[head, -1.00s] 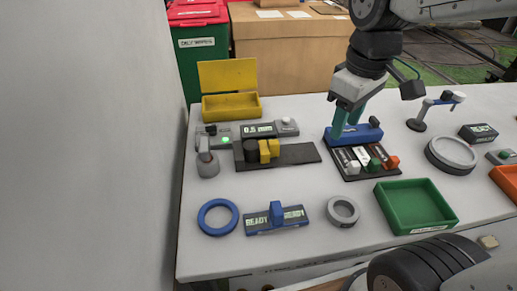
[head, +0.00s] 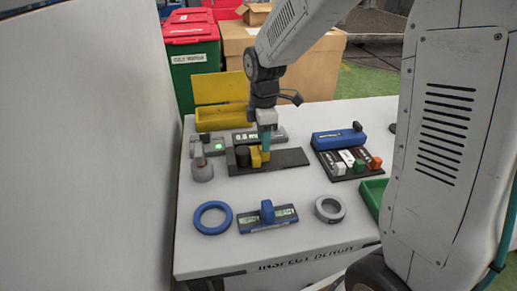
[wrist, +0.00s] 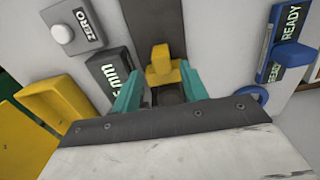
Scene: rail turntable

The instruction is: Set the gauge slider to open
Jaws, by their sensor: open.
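The gauge's yellow slider (head: 257,156) sits near the left end of its dark rail (head: 285,160), close to the black cylinder (head: 242,156). The gauge's display (head: 246,137) stands behind the rail. My gripper (head: 264,148) is lowered over the slider, and its teal fingers are apart. In the wrist view the yellow slider (wrist: 160,67) shows between and just beyond the two open fingers (wrist: 157,92). I cannot tell whether a finger touches it.
A blue block with a ready label (head: 267,217) stands in front, between a blue ring (head: 213,218) and a grey ring (head: 331,209). A yellow open box (head: 227,117) is behind. A rack of small coloured pieces (head: 350,160) is to the right. The rail's right part is clear.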

